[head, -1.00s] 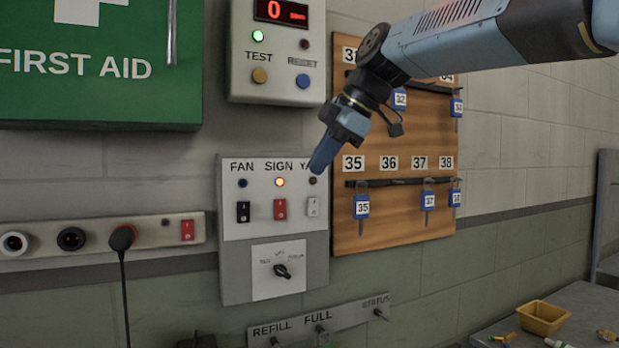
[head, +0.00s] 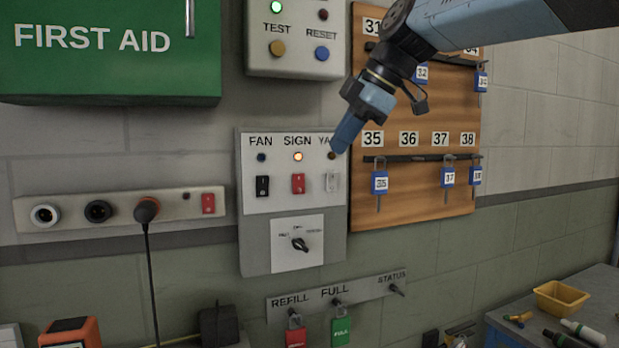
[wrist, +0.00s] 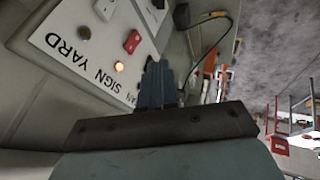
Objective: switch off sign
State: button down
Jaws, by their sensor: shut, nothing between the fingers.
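The sign switch (head: 298,184) is a red rocker in the middle of a grey panel (head: 256,230), under the label SIGN. The lamp (head: 298,157) above it glows orange. In the wrist view the red switch (wrist: 132,41) and lit lamp (wrist: 119,67) show left of my fingers. My gripper (head: 338,148) is shut and empty. In the head view its tips overlap the panel's upper right, by the YARD label, right of and above the red switch. I cannot tell whether the tips touch the panel.
A black fan switch (head: 262,187) and a white yard switch (head: 332,182) flank the red one. A rotary knob (head: 300,244) sits below. A key board (head: 415,200) hangs at right, and a TEST/RESET box (head: 300,67) above. Another red switch (head: 208,203) is on the socket strip.

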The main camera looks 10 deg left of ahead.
aim_at(308, 181)
jog(key=shift+a+f, duration=0.1)
jog(key=x, duration=0.3)
jog(key=w+x, duration=0.1)
jog(key=x, duration=0.3)
jog(key=w+x, duration=0.1)
jog(key=x, duration=0.3)
jog(key=shift+a+r, duration=0.25)
jog(key=shift+w+a, duration=0.4)
jog(key=shift+w, duration=0.2)
